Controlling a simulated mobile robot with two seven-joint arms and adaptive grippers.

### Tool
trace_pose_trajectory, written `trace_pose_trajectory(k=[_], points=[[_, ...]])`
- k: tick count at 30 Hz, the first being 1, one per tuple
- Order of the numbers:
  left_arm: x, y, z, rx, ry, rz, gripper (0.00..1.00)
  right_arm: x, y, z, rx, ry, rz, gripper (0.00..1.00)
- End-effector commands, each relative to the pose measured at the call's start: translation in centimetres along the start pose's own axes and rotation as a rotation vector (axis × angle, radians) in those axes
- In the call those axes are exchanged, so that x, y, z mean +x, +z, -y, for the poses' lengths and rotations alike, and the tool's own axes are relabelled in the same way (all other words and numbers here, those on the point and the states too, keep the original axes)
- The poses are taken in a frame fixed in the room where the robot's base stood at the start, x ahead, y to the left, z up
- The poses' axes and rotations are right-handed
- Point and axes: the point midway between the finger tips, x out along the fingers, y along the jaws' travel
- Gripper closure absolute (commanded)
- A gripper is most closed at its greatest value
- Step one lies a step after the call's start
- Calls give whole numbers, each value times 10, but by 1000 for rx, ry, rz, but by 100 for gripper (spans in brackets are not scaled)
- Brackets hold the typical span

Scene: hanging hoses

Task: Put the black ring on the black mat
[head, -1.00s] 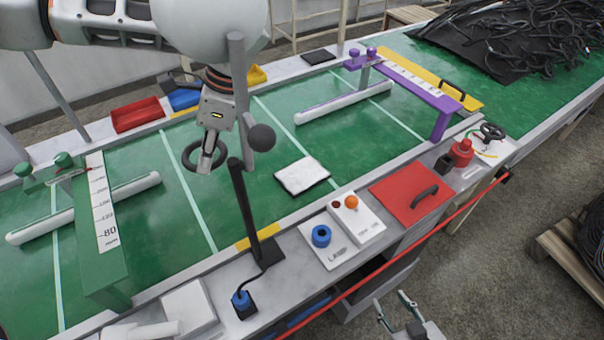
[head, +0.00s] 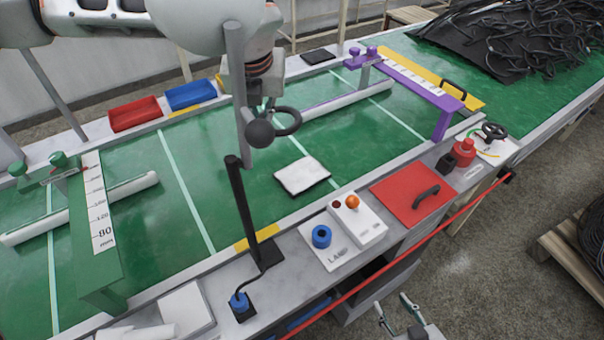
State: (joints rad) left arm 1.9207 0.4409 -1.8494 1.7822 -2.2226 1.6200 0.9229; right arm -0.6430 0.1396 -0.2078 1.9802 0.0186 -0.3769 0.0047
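The black ring (head: 290,122) hangs in the air above the green table, right of the grey post. My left gripper (head: 268,109) holds it; its fingers are largely hidden behind the post and a dark ball. A small black mat (head: 318,57) lies flat and bare on the far edge of the table, up and to the right of the ring. My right gripper (head: 391,301) is open and empty at the bottom, over the floor in front of the table.
A purple frame (head: 425,88) and white bar are to the right. Red (head: 135,113) and blue (head: 190,95) trays line the far edge.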

Motion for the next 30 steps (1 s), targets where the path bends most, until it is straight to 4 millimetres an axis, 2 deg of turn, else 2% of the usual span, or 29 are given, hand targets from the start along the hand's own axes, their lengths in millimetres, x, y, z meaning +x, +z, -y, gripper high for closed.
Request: trace_pose_trajectory(k=[6, 11, 14, 17, 30], points=[[-4, 13, 14, 197, -84, 12, 100, 1, 1, 0, -2, 1, -1, 60], [-6, 19, 19, 278, -117, 17, 100, 1, 0, -1, -2, 2, -2, 60], [-1, 17, 20, 299, -123, 16, 100, 2, 0, -1, -3, 2, -2, 60], [16, 10, 22, 304, -126, 14, 100, 2, 1, -1, -3, 2, -2, 60], [112, -30, 28, 300, -124, 14, 100, 4, 3, -2, -8, 5, -4, 60]])
